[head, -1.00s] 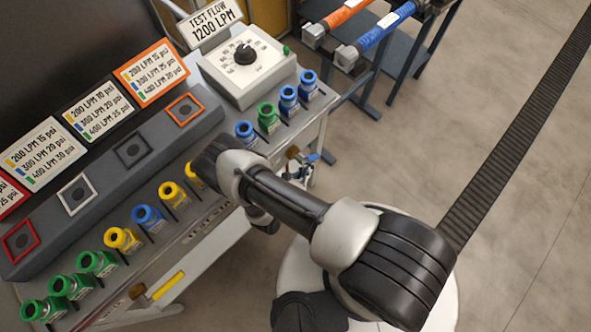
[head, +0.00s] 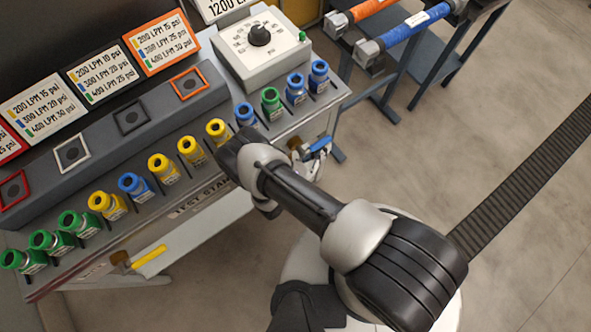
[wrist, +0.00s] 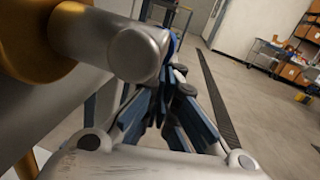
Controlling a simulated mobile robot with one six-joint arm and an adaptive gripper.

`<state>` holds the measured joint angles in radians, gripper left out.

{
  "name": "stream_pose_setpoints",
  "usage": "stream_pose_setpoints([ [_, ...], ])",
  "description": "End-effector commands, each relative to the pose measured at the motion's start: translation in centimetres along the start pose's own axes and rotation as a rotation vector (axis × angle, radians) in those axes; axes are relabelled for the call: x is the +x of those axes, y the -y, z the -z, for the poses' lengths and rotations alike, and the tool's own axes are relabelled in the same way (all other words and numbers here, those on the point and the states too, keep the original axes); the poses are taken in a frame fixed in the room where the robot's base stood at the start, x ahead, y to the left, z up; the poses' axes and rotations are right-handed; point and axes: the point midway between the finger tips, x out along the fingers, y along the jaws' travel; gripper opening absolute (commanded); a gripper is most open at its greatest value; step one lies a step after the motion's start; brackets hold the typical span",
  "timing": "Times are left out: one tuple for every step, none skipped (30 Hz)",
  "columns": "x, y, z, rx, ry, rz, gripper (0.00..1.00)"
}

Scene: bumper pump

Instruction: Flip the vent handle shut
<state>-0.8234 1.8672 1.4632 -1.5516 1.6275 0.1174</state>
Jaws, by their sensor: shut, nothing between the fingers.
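A small blue valve handle (head: 318,148), which I take to be the vent handle, sits on a silver and brass fitting at the right end of the test stand's front, just right of my wrist in the head view. In the wrist view a large silver cylinder (wrist: 105,40) with a brass part (wrist: 35,40) fills the upper left, and a bit of blue (wrist: 173,45) shows just beyond its end. My gripper (wrist: 165,95) is shut and empty, its fingertips close to that end; I cannot tell whether they touch. My arm hides the gripper in the head view.
A row of yellow, blue and green fittings (head: 160,167) lines the bench edge close to my wrist. A yellow handle (head: 149,260) sits lower left on the stand's front. A dark cart (head: 415,70) stands right of the bench. Floor to the right is open.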

Motion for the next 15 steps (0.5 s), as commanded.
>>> stream_pose_setpoints([
  [0.03,-0.04,-0.06,-0.001,0.011,0.001,0.0],
  [0.04,-0.05,-0.13,-0.002,0.017,0.001,0.0],
  [0.05,-0.06,-0.18,-0.003,0.023,0.001,0.0],
  [0.05,-0.06,-0.21,-0.004,0.026,0.001,0.0],
  [0.06,-0.06,-0.23,-0.004,0.029,0.002,0.0],
  [0.06,-0.06,-0.25,-0.005,0.032,0.002,0.0],
  [0.07,-0.06,-0.27,-0.005,0.033,0.002,0.0],
  [0.07,-0.06,-0.28,-0.006,0.034,0.002,0.0],
  [0.07,-0.07,-0.29,-0.006,0.035,0.002,0.0],
  [0.07,-0.07,-0.3,-0.006,0.035,0.002,0.0],
  [0.07,-0.07,-0.31,-0.006,0.036,0.002,0.0],
  [0.07,-0.08,-0.31,-0.006,0.035,0.002,0.0],
  [0.07,-0.08,-0.31,-0.006,0.035,0.002,0.0],
  [0.07,-0.08,-0.31,-0.006,0.035,0.002,0.0],
  [0.07,-0.08,-0.3,-0.006,0.035,0.002,0.0],
])
